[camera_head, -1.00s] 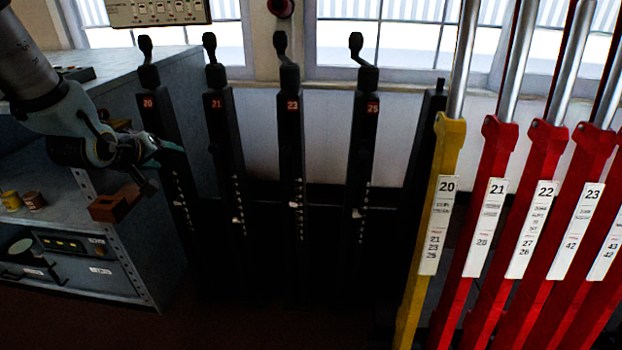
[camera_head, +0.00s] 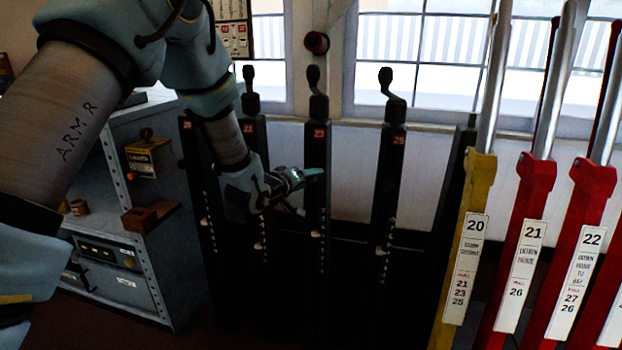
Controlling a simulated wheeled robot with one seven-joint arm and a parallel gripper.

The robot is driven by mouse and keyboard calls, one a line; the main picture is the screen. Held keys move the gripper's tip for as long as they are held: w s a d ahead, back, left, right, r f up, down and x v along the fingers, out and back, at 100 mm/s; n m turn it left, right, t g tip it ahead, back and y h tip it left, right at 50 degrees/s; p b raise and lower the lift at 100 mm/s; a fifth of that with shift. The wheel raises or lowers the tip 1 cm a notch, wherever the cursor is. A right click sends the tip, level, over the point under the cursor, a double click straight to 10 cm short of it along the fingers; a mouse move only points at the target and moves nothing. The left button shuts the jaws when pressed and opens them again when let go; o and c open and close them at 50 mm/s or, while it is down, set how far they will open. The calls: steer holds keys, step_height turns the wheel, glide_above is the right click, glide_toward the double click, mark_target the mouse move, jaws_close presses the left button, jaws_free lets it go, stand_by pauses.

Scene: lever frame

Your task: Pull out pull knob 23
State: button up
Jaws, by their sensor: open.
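The black post labelled 23 (camera_head: 318,150) stands upright in the middle, with a crank handle on top. My gripper (camera_head: 309,190) is open and empty, just left of post 23. One teal fingertip overlaps the post's front, above the knob. Whether it touches the post cannot be told. The other finger is dark and hard to see.
Post 21 (camera_head: 252,150) stands close behind my gripper and is partly covered by my arm. Post 25 (camera_head: 388,180) stands to the right. Yellow lever 20 (camera_head: 478,190) and red levers fill the right side. A grey cabinet (camera_head: 150,290) stands at left.

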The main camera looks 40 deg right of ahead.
steer(key=shift+x, duration=0.85)
steer(key=shift+c, duration=0.2)
steer(key=shift+w, duration=0.1)
jaws_close()
